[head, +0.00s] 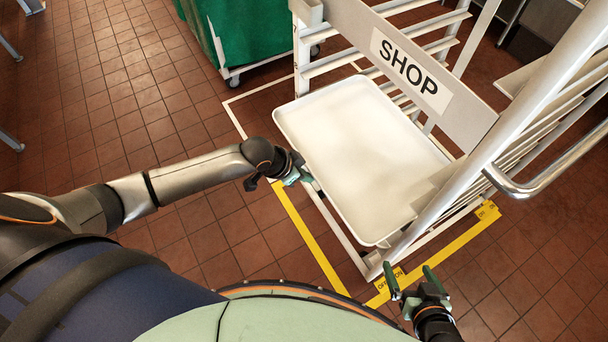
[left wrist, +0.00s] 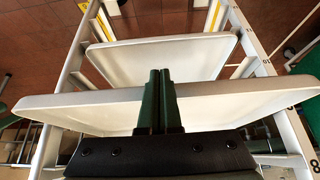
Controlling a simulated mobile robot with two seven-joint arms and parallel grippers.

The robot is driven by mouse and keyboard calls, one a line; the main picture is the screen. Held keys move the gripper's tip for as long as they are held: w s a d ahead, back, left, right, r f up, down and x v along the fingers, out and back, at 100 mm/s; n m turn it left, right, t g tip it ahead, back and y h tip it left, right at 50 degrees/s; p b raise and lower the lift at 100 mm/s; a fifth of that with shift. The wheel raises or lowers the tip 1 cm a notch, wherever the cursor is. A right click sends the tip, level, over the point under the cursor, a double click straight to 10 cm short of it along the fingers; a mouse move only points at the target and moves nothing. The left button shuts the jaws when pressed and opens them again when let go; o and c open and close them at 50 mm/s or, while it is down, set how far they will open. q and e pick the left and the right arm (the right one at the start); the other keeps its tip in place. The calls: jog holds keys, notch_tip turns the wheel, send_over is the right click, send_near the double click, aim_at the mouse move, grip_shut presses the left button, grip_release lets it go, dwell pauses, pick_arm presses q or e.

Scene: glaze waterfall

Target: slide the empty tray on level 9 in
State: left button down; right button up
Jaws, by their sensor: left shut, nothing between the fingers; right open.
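A white empty tray (head: 355,150) lies on the rack's rails in the head view, sticking out of the rack's open side below the SHOP sign. My left gripper (head: 303,178) is shut and empty at the tray's left edge. In the left wrist view its fingers (left wrist: 160,85) are together, overlapping the wide near tray (left wrist: 225,105); I cannot tell whether they touch it. A second pale tray (left wrist: 160,58) shows beyond that one. My right gripper (head: 412,280) is open and empty, near the rack's front corner, apart from the tray.
The white rack (head: 545,110) has a SHOP sign (head: 410,75) and a curved handle (head: 540,180). A digit like 8 marks a post in the left wrist view. A green wheeled bin (head: 250,35) stands behind. Yellow and white tape outlines the rack's place.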

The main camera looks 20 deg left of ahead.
aim_at(342, 159)
pick_arm(q)
jog(key=w+d, duration=0.2)
jog(key=w+d+b, duration=0.1)
jog(key=w+d, duration=0.1)
jog(key=w, duration=0.1)
jog(key=w+d+b, duration=0.1)
jog(key=w+d, duration=0.1)
jog(key=w, duration=0.1)
jog(key=shift+w+d, duration=0.25)
jog(key=shift+d, duration=0.05)
jog(key=shift+w+d+r, duration=0.1)
jog(key=shift+w+d, duration=0.1)
jog(key=shift+w, duration=0.05)
jog(key=shift+s+a, duration=0.1)
jog(key=shift+s, duration=0.05)
